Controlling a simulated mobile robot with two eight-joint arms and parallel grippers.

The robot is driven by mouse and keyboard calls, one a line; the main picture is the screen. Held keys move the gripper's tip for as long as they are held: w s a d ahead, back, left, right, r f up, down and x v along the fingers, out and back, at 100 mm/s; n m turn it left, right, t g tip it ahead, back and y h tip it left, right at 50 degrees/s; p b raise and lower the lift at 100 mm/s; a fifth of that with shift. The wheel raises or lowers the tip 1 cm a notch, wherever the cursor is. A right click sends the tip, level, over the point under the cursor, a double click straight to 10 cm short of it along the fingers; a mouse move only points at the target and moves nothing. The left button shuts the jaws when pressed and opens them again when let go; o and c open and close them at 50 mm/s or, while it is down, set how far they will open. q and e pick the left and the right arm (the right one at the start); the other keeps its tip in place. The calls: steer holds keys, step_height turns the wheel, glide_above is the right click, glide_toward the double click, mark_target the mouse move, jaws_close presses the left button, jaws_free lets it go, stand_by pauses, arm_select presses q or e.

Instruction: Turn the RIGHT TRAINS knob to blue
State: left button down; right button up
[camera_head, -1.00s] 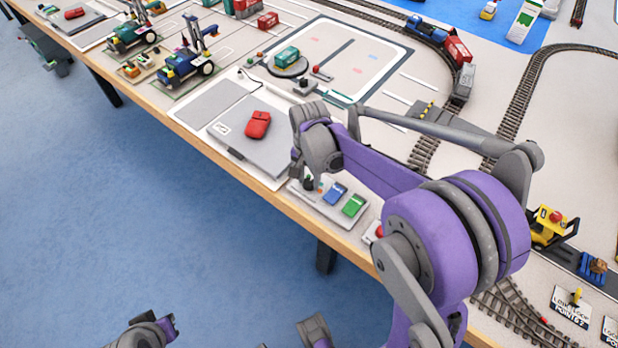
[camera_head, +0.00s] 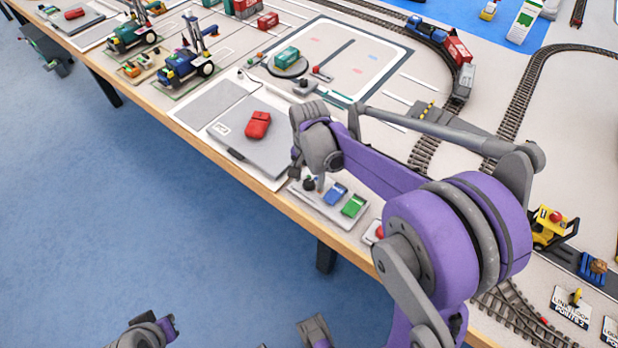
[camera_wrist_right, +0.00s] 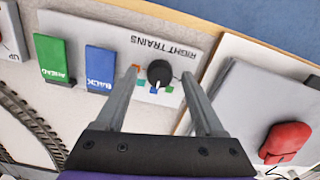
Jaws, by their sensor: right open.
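The RIGHT TRAINS panel (camera_wrist_right: 112,30) is a light plate with a round black knob (camera_wrist_right: 158,73) in the right wrist view. Small orange, teal, blue and green patches lie around the knob. Its white pointer line faces the lower edge in that view, close to the blue patch (camera_wrist_right: 155,90). My right gripper (camera_wrist_right: 159,75) is open, one finger on each side of the knob; whether either touches it I cannot tell. In the head view the right gripper (camera_head: 307,178) is over the panel, partly hidden by my wrist. My left gripper does not show clearly.
A green AHEAD button (camera_wrist_right: 55,60) and a blue BACK button (camera_wrist_right: 99,68) sit beside the knob. A red object (camera_head: 257,124) lies on a grey pad (camera_head: 225,142) near the table edge. Train track (camera_wrist_right: 30,125) runs close by.

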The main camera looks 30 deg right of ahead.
mark_target(309, 182)
step_height(309, 182, up, 11)
steer(key=p, duration=0.1)
steer(key=shift+f, duration=0.2)
stand_by(0.5)
steer(key=s+a+n+t+p, duration=0.2)
steer(key=s+n, duration=0.3)
steer(key=s, duration=0.3)
steer(key=s+a+n+t+p, duration=0.3)
steer(key=s+a+n+p, duration=0.1)
steer(key=s+a+n, duration=0.1)
steer(key=s+n, duration=0.1)
steer(key=s, duration=0.1)
steer(key=shift+s+a+r, duration=0.15)
steer(key=shift+s+r, duration=0.25)
